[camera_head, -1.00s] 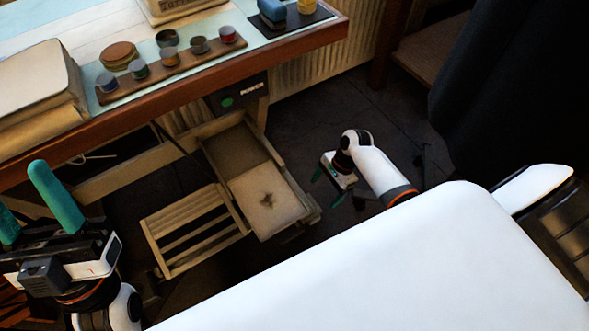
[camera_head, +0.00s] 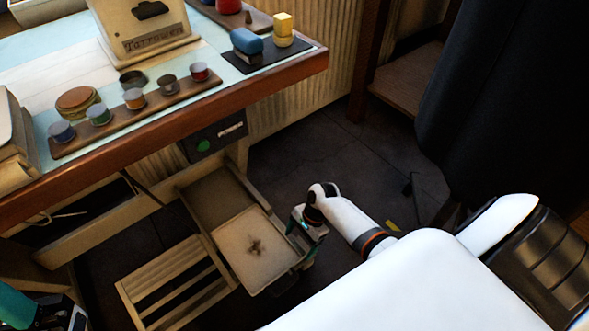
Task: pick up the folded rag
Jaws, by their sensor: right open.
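I cannot pick out the folded rag with certainty. A blue block-like item (camera_head: 246,41) lies on a dark mat at the table's right end, and a pale layered stack (camera_head: 12,150) shows at the left edge; I cannot tell if either is cloth. My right gripper (camera_head: 299,232) is open, low beside the right side of the pulled-out drawer, with no object seen in it. My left gripper (camera_head: 22,306) is mostly cut off at the bottom left corner; one teal finger shows, so its opening is hidden.
The wooden table (camera_head: 165,118) carries a board of several small paint pots (camera_head: 134,99), a yellow block (camera_head: 283,28) and a lettered box (camera_head: 150,35). Below are an open drawer (camera_head: 222,190) with a pale panel and a slatted rack (camera_head: 175,283).

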